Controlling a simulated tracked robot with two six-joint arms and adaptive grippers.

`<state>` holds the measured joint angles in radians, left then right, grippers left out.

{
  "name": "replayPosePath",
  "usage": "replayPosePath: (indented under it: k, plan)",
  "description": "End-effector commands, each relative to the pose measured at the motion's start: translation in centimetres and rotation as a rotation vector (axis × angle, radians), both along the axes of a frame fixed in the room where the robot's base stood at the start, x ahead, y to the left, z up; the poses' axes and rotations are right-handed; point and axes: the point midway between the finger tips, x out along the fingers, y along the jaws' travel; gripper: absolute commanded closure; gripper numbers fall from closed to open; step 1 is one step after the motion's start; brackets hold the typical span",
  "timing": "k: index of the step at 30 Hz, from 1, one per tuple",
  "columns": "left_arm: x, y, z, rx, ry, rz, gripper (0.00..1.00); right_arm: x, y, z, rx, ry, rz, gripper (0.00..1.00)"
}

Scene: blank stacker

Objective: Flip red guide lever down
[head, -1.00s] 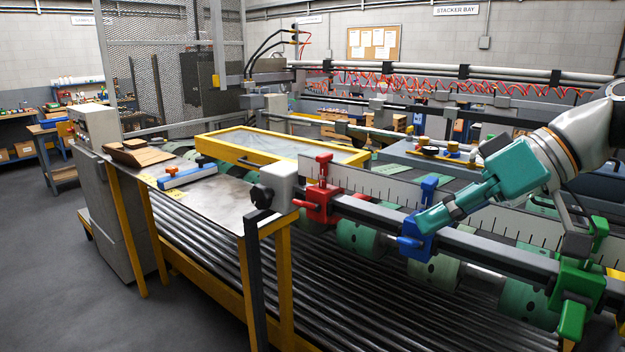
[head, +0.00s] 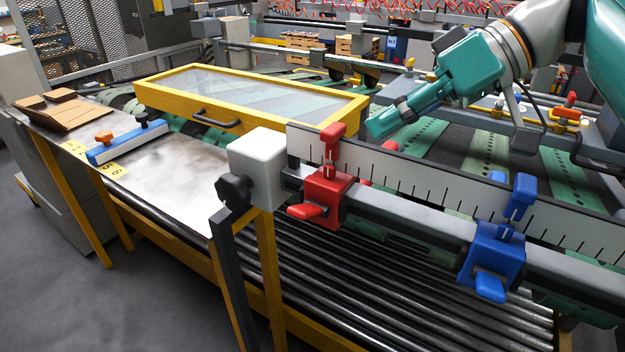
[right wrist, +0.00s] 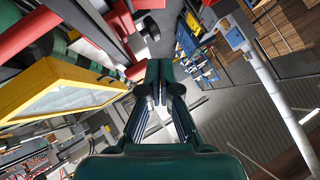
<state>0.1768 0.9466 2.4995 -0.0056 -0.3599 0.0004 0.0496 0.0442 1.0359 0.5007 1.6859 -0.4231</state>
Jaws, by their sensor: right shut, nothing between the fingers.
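The red guide (head: 326,188) is clamped on the grey rail near its left end. It has an upright red piece (head: 332,134) on top and a red lever-like handle (head: 307,211) sticking out low at its front left. My right gripper (head: 377,128) is shut and empty. In the head view it appears just right of the red top piece, apart from it; the depth gap is hard to judge. In the right wrist view, the closed fingers (right wrist: 153,75) point forward, with red parts (right wrist: 112,30) at upper left. My left gripper is not in view.
A blue guide (head: 492,255) sits farther right on the same rail. A white ruler strip (head: 430,180) runs behind both. A grey end block (head: 257,165) with a black knob is to the left. A yellow-framed cover (head: 180,88) and dark rollers (head: 350,290) lie around the rail.

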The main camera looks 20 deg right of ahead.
Motion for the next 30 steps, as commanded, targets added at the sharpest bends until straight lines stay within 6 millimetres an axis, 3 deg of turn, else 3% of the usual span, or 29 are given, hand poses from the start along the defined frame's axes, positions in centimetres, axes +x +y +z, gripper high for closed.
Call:
replayPosePath:
  k: [11,25,30]
  plan:
    - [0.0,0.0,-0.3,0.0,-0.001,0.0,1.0,0.1,0.3,-0.8,0.0,0.002,-0.012,1.0]
    - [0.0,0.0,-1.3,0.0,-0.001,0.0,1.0,3.1,6.6,-6.3,-0.001,0.004,-0.013,1.0]
    - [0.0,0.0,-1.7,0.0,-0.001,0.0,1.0,2.4,7.4,-8.3,0.0,0.003,-0.016,1.0]
